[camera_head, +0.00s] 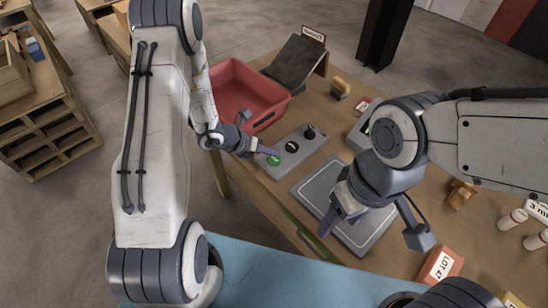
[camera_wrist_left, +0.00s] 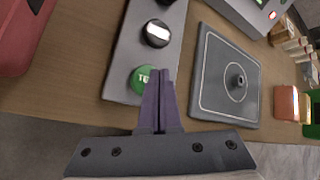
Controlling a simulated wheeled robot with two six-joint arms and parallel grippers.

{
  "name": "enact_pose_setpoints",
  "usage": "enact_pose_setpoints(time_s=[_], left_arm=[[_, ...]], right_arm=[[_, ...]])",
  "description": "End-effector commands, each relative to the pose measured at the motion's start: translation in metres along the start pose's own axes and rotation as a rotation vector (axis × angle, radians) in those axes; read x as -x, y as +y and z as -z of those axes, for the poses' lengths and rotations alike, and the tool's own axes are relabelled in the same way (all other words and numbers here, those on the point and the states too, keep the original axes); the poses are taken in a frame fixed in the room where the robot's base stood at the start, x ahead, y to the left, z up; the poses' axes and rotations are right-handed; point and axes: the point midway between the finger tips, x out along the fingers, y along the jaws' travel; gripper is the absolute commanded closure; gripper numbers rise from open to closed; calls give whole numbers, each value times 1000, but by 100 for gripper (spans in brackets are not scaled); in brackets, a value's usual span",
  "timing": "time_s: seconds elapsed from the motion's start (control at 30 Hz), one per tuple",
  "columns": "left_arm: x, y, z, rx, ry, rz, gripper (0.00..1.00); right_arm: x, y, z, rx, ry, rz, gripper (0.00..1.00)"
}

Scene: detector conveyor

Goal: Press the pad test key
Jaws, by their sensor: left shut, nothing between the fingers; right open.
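A round green key (camera_head: 274,160) sits at the near end of a grey control panel (camera_head: 292,153), which also carries dark knobs. In the left wrist view the key (camera_wrist_left: 143,79) shows white lettering starting "TE", the rest hidden by my fingers. My left gripper (camera_head: 272,152) is shut and empty, its tips at the key. In the left wrist view the tips (camera_wrist_left: 161,74) overlap the key's right edge; I cannot tell whether they touch it. My right gripper (camera_head: 338,221) is open and empty above the grey pad plate (camera_head: 369,238).
A red bin (camera_head: 237,88) stands left of the panel, with a dark sloped conveyor (camera_head: 295,62) behind it. A wooden-topped block (camera_head: 340,86) sits at the back. An orange "LOT 47" box (camera_head: 437,265) and white bottles (camera_head: 511,219) stand to the right.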

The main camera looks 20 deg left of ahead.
Motion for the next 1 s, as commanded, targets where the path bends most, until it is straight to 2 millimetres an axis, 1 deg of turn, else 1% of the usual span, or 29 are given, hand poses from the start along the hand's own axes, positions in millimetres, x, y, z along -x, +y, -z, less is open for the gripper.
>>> enact_pose_setpoints(time_s=[0.17,0.6,1.0], left_arm=[[4,-3,-3,0,0,0,100],[34,-25,-25,-1,-1,0,100],[35,-25,-25,0,0,0,100]], right_arm=[[5,0,0,0,0,0,38],[37,-3,2,0,0,0,38],[37,-3,2,0,0,0,38]])
